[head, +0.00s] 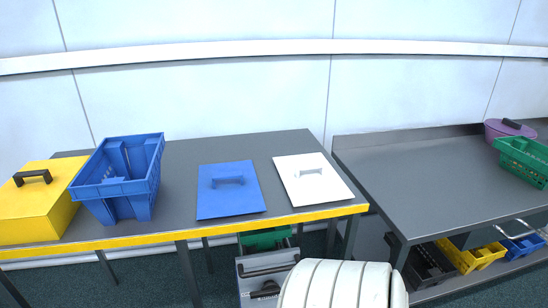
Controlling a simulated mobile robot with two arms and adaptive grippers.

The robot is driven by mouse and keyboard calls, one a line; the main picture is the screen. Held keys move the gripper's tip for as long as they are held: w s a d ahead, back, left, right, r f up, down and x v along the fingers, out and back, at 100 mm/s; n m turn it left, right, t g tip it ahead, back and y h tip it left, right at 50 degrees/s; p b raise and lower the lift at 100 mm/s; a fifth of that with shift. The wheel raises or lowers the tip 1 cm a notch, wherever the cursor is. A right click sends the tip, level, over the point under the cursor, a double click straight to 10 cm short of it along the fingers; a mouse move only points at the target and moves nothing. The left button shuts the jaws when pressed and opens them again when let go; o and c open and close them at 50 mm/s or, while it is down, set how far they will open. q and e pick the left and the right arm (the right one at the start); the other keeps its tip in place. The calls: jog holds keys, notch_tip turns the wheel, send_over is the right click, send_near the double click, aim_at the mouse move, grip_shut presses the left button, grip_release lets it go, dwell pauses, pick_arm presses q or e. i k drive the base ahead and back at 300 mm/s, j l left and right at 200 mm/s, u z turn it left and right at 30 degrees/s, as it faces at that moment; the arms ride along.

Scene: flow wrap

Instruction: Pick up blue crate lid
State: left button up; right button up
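The blue crate lid (214,205) lies flat on the left table, with a blue handle standing up at its middle. It sits between the blue crate and a white lid, apart from both. The blue crate (131,193) stands open on the table to its left. Neither of my grippers shows in the head view. Nothing touches or covers the blue lid.
A white lid (301,190) lies right of the blue lid. A yellow box (32,222) with a black handle stands at far left. The table (182,169) has a yellow front edge.

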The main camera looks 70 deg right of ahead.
aim_at(227, 190)
jog(key=i+z, duration=0.1)
jog(key=z, duration=1.85)
